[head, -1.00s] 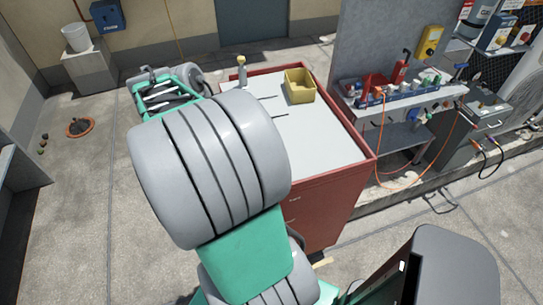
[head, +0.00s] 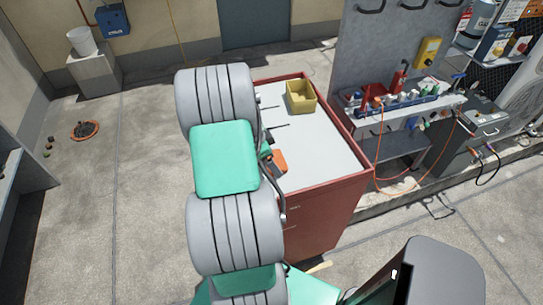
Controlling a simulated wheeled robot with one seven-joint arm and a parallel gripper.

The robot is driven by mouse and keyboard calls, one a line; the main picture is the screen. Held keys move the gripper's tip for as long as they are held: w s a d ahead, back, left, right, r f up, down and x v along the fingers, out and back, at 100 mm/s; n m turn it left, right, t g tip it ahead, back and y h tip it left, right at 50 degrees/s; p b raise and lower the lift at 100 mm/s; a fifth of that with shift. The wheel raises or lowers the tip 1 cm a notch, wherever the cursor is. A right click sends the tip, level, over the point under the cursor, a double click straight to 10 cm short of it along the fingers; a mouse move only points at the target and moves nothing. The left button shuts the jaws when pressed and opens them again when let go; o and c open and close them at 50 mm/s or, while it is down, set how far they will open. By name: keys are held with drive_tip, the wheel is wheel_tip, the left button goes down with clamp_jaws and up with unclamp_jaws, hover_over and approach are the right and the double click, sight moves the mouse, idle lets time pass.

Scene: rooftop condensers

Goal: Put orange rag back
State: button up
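An orange patch, likely the orange rag (head: 279,160), shows at the left edge of the red cart's white top (head: 318,150), beside my arm. Most of it is hidden by my arm. A small dark and green part (head: 265,150), possibly an edge of my gripper, shows just left of the orange patch. The rest of my gripper is behind my arm links, so I cannot tell whether it touches or holds the rag. A yellow open bin (head: 301,97) stands at the back of the cart top.
The cart top is clear at its middle and right. Dark thin marks or tools (head: 285,124) lie near its left. A workbench (head: 415,115) with bottles and an orange cord stands right. The floor at left is open, with an orange-rimmed round item (head: 85,131).

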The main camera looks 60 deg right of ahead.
drive_tip(key=shift+f+b, duration=0.2)
drive_tip(key=shift+b, duration=0.1)
drive_tip(key=o, duration=1.1)
drive_tip(key=shift+r, duration=0.1)
drive_tip(key=shift+c, duration=0.2)
